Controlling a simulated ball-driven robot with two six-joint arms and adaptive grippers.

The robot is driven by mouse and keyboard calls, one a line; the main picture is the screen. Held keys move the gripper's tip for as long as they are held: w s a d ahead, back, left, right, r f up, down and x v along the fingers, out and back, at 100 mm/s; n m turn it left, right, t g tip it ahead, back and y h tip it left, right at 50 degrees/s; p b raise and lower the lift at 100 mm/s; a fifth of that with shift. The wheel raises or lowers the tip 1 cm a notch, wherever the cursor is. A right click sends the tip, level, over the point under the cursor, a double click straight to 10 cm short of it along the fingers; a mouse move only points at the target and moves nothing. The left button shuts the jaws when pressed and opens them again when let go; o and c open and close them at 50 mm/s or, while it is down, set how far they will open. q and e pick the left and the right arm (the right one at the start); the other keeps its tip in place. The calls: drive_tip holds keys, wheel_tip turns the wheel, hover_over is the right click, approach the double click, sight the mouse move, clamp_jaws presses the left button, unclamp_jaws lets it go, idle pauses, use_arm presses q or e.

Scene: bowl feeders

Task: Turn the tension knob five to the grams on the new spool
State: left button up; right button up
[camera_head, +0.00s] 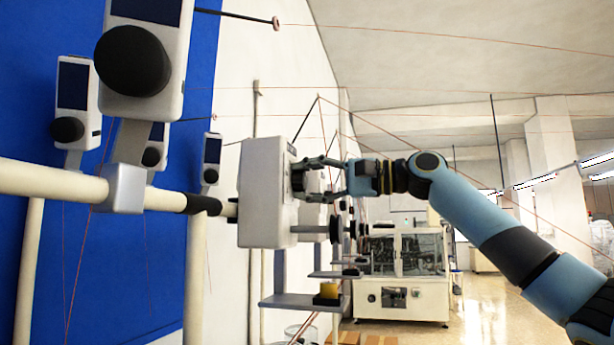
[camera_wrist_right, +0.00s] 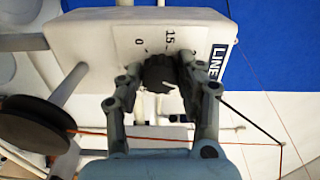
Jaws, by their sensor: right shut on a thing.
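The tension knob (camera_wrist_right: 158,73) is a dark, ribbed round knob on a white tension box (camera_wrist_right: 90,32). Dial marks "0" and "15" show beside it, and part of a "LINE" label is at the right. My right gripper (camera_wrist_right: 160,77) is shut on the knob, one finger on each side. I cannot make out a pointer or the exact setting. In the head view the white box (camera_head: 262,195) is near the middle, and my right gripper (camera_head: 305,180) reaches it from the right; the knob is mostly hidden there. A dark spool (camera_wrist_right: 33,125) shows at the left of the wrist view. My left gripper is out of view.
Orange thread (camera_wrist_right: 140,137) runs past my fingers from the spool side. A dark wire arm (camera_wrist_right: 250,122) sticks out at the right. In the head view, small shelves (camera_head: 305,301) with a yellow spool (camera_head: 329,290) are below the box, and a cream rail (camera_head: 50,180) runs left.

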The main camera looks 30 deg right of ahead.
idle(0.4)
drive_tip(key=o, duration=1.2)
drive_tip(key=shift+d, duration=0.1)
drive_tip(key=shift+c, duration=0.2)
drive_tip(key=v, duration=0.7)
drive_tip(key=shift+s+d, duration=0.15)
